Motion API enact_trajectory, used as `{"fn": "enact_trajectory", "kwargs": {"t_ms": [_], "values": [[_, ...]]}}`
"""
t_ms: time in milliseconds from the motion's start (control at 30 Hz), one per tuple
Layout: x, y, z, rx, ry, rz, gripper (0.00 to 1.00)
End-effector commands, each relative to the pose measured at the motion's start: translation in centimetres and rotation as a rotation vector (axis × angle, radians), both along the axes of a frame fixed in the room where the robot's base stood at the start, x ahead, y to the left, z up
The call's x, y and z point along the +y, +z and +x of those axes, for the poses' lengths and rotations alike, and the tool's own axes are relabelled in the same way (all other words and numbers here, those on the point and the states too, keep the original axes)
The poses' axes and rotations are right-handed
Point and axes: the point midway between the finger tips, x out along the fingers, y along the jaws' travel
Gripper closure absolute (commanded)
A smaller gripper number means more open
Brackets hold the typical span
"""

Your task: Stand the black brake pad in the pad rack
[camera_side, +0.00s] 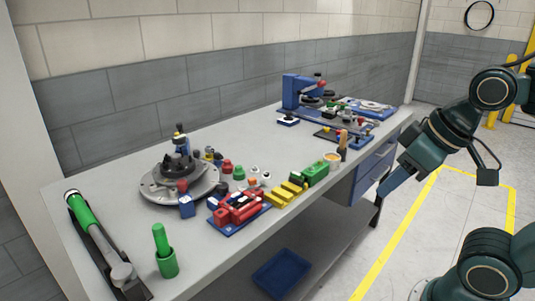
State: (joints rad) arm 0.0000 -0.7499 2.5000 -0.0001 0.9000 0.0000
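I cannot pick out the black brake pad with certainty at this size. Small dark parts sit on a round grey fixture (160,196) at the left middle of the bench. A row of yellow upright blocks (285,194) near the front edge looks like a slotted rack, but I cannot confirm that it is the pad rack. My gripper (385,190) is at the right, by the bench's front edge and the blue drawers. It points down and left, apart from the parts on the bench. Its fingers are too small and dark to tell their opening.
A red fixture on a blue base (238,208) and a green block (315,173) flank the yellow row. A green cup (167,263) and a green-handled tool (85,215) are at the near left. A blue press (295,92) stands at the back. Bare bench lies behind the fixtures.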

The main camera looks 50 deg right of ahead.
Motion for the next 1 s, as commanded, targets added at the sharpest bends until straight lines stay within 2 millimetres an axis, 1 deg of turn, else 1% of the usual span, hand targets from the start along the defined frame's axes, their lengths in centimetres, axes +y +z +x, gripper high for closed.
{"fn": "enact_trajectory", "kwargs": {"t_ms": [67,100,167,200,367,467,667,833,1000], "values": [[0.0,0.0,0.0,0.0,0.0,0.0,0.61],[0.0,0.0,0.0,0.0,0.0,0.0,0.65],[0.0,0.0,0.0,0.0,-0.001,0.0,0.77],[0.0,0.0,0.1,0.001,-0.003,0.001,0.78],[0.0,0.4,0.8,0.012,-0.029,0.016,0.78],[0.1,0.8,1.7,0.026,-0.067,0.037,0.78],[0.3,1.8,4.8,0.073,-0.19,0.098,0.78],[0.5,2.3,8.1,0.116,-0.321,0.156,0.78],[0.7,2.3,11.5,0.16,-0.455,0.207,0.78]]}}
